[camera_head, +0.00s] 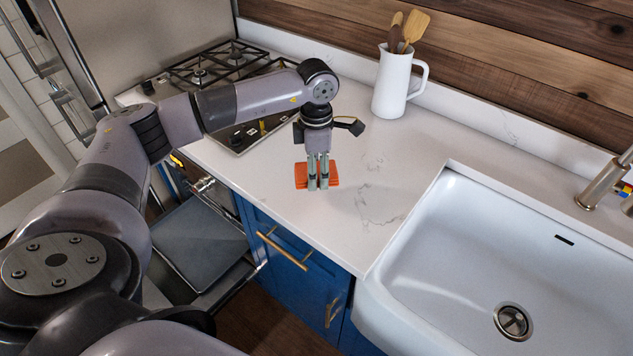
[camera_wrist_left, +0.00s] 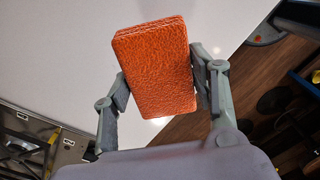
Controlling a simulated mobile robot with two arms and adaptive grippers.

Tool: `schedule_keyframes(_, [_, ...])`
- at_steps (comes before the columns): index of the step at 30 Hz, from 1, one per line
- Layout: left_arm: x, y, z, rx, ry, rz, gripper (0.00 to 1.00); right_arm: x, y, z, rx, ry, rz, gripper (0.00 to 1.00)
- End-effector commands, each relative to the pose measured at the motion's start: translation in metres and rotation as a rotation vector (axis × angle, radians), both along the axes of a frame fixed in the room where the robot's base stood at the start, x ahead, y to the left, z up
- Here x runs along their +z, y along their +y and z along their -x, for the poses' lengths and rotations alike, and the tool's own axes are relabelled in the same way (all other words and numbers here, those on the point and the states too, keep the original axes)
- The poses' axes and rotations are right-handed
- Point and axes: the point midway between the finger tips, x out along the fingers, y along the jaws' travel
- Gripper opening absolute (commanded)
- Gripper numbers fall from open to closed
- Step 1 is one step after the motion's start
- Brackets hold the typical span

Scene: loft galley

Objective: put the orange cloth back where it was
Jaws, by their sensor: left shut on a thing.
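The orange cloth (camera_head: 301,176) is a folded, textured rectangular pad. My left gripper (camera_head: 318,186) points down over the white counter and is shut on the cloth, which shows on both sides of the fingers. In the left wrist view the cloth (camera_wrist_left: 155,70) sits between the two fingers, with the pale counter behind it. I cannot tell whether the cloth touches the counter or is held just above it. My right gripper is not in view.
A white pitcher (camera_head: 393,84) with wooden utensils stands at the back. A gas hob (camera_head: 235,140) is to the left, a white sink (camera_head: 480,265) to the right. Below the counter at left an appliance door (camera_head: 200,245) is open. The counter (camera_head: 370,160) between hob and sink is clear.

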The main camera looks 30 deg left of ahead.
Motion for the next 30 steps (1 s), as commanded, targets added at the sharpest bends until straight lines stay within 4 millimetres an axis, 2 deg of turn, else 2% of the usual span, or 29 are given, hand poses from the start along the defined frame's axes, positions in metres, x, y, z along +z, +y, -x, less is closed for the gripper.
schedule_keyframes(15, [-0.061, 0.0, 0.0, -0.001, 0.0, 0.0, 0.31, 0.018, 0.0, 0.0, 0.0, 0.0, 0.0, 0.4])
schedule_keyframes(28, [-0.07, 0.0, 0.0, -0.002, -0.001, 0.0, 0.31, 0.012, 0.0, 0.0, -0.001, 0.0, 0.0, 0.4])
schedule_keyframes(29, [-0.068, 0.0, 0.0, -0.002, -0.001, 0.0, 0.55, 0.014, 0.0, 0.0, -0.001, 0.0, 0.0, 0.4])
schedule_keyframes(30, [-0.068, 0.0, 0.0, -0.002, -0.001, 0.0, 0.58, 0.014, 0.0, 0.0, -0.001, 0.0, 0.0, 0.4])
